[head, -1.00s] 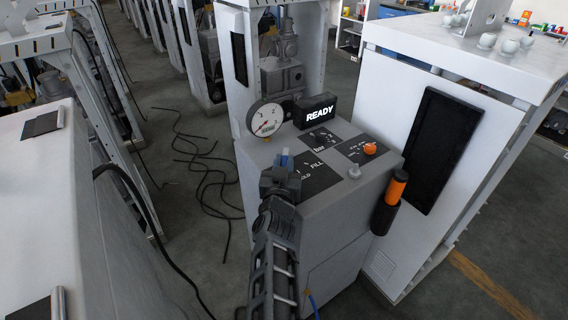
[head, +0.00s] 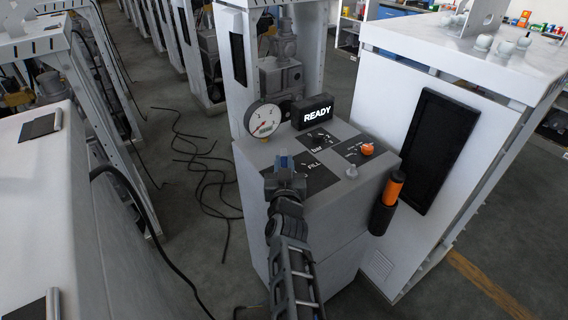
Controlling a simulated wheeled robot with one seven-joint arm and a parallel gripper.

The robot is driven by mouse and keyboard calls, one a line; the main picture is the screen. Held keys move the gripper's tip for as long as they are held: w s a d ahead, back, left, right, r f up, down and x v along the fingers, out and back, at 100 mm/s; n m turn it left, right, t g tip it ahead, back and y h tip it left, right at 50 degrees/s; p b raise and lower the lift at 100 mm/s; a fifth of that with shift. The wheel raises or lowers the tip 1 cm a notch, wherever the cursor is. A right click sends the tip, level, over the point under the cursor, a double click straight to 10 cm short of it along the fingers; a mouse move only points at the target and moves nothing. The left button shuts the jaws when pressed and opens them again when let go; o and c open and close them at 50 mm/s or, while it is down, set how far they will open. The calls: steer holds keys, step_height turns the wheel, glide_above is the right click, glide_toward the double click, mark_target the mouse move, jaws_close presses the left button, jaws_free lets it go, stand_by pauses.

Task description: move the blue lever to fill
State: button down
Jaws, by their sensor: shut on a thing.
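The blue lever (head: 284,161) stands at the left of the grey dispenser's top panel, beside a black plate (head: 318,180) lettered FILL. My gripper (head: 285,172) reaches it from the front and is shut on it. Only the lever's blue upper part shows; its lower part and pivot are hidden behind my gripper. My gripper and wrist also cover the left part of the plate, so I cannot tell exactly which mark the lever points to.
On the dispenser are a pressure gauge (head: 263,119), a READY display (head: 313,112), an orange knob (head: 367,149) and a small grey knob (head: 351,172). An orange-and-black cylinder (head: 388,203) is on its right side. A white cabinet (head: 440,130) stands close at right. Black cables lie on the floor at left.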

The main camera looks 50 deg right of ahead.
steer(key=c, duration=1)
jaws_free()
steer(key=shift+b+v, duration=0.6)
steer(key=shift+v, duration=3.35)
